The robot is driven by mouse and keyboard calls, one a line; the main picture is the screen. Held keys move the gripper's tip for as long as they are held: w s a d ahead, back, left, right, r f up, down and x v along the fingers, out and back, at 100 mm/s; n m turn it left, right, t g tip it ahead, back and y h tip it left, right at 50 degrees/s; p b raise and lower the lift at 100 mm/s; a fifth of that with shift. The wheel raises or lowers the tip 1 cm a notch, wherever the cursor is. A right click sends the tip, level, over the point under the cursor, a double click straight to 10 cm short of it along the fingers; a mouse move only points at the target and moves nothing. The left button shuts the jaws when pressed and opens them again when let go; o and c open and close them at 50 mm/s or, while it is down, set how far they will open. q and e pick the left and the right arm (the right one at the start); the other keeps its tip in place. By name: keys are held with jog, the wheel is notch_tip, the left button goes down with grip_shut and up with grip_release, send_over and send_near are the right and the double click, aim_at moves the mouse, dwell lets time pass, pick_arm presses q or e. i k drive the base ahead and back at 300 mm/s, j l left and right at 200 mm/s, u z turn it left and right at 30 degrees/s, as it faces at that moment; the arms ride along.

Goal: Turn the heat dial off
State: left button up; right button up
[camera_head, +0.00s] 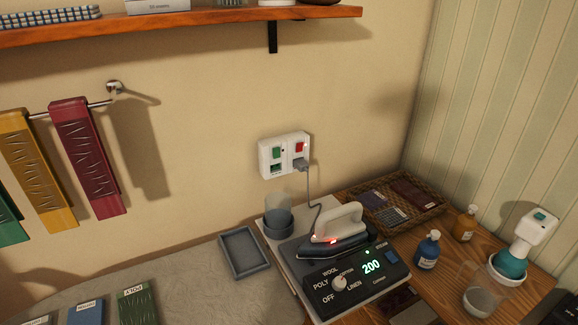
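The heat dial (340,284) is a small pale knob on the front panel of a dark ironing station (318,252). The labels OFF, POLY, WOOL, COTTON and LINEN stand around the dial. Its pointer is too small to read clearly. A green display (371,266) on the panel shows 200, with a green light above it. An iron (340,232) with a white handle rests on the station, and a small red light glows on it. Neither of my grippers is in view.
A wall socket plate (285,155) with switches holds a plug whose cord runs to the iron. A grey tray (244,253) lies left of the station. A wicker basket (435,210), amber bottle (464,223) and blue bottle (427,250) stand right. A shelf (200,22) hangs above.

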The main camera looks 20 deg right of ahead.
aim_at(338, 283)
jog(key=z, duration=1.2)
